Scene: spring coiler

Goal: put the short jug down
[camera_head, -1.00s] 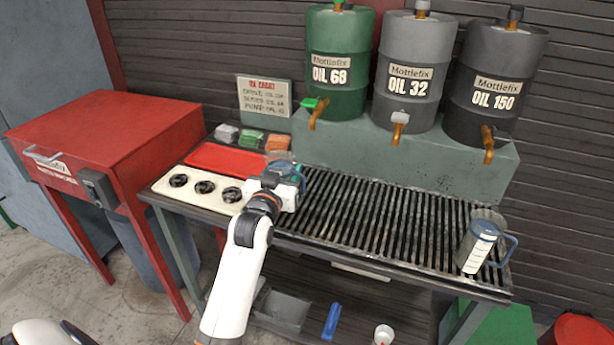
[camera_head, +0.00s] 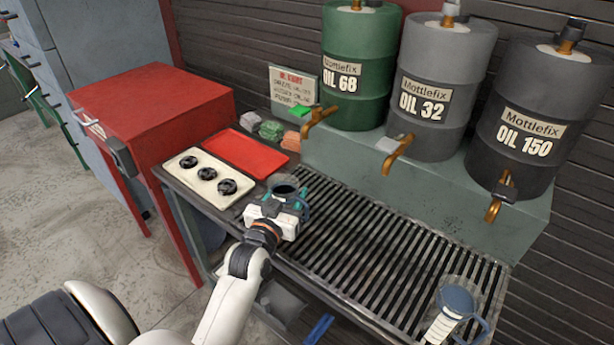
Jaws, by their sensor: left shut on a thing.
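My left gripper (camera_head: 283,208) is shut on the short jug (camera_head: 286,188), a small jug with a dark opening and a teal-blue handle part. The gripper covers much of it. The jug is upright or nearly so, at the left end of the slatted grate (camera_head: 375,245), beside the white panel with three black knobs. I cannot tell whether its base touches the bench. A taller clear jug (camera_head: 455,302) with a blue lid and handle and a white label stands at the grate's right end. My right gripper is not in view.
A red tray (camera_head: 246,153) and the white knob panel (camera_head: 207,182) lie left of the grate. Green, grey and dark oil drums (camera_head: 358,75) with orange taps stand behind it. The middle of the grate is clear. A red cabinet (camera_head: 150,110) stands at left.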

